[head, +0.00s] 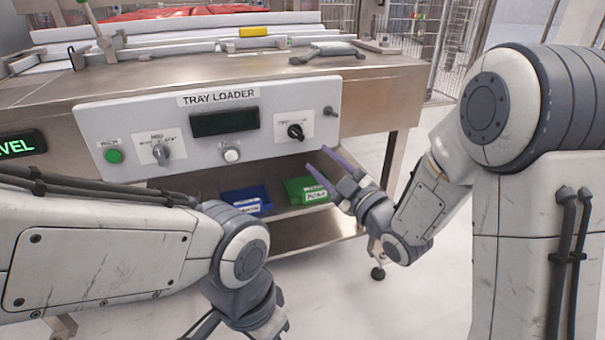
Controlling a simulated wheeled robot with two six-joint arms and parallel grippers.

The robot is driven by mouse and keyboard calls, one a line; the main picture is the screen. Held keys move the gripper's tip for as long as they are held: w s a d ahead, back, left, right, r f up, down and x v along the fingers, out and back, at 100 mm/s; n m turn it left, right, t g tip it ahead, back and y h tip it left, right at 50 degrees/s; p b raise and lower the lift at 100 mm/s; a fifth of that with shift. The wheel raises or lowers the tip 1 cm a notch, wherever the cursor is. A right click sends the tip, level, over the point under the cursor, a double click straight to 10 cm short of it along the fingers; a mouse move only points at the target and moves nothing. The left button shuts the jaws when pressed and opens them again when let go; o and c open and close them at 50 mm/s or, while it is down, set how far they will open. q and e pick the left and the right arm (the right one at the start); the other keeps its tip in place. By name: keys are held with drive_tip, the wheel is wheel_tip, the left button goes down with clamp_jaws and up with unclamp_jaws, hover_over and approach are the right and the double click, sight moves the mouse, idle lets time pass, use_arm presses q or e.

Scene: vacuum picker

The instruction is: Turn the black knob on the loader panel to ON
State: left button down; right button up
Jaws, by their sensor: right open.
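The black knob (296,131) sits on a white label at the right part of the grey loader panel (268,157). Its lettering and its pointer are too small to read for sure. My right gripper (317,161) is open and empty, with two purple fingers spread, just below and right of the black knob and apart from it.
The panel also holds a green button (114,156), a grey selector knob (161,153), a dark display (224,122), a white round knob (231,155) and a small toggle (330,112). Blue (246,200) and green (305,191) bins stand on the shelf below. A wire fence stands behind right.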

sight(300, 137)
use_arm(q)
wheel_tip(300, 137, down, 5)
drive_tip(key=b, duration=0.3)
use_arm(e)
drive_tip(key=shift+n+t+y, duration=0.3)
drive_tip(key=shift+t+y, duration=0.3)
drive_tip(key=x, duration=0.6)
drive_tip(key=f+x, duration=0.1)
drive_tip(key=x, duration=0.2)
drive_tip(key=shift+w+d+f, duration=0.1)
drive_tip(key=shift+w+d, duration=0.15)
drive_tip(key=shift+w, duration=0.1)
clamp_jaws()
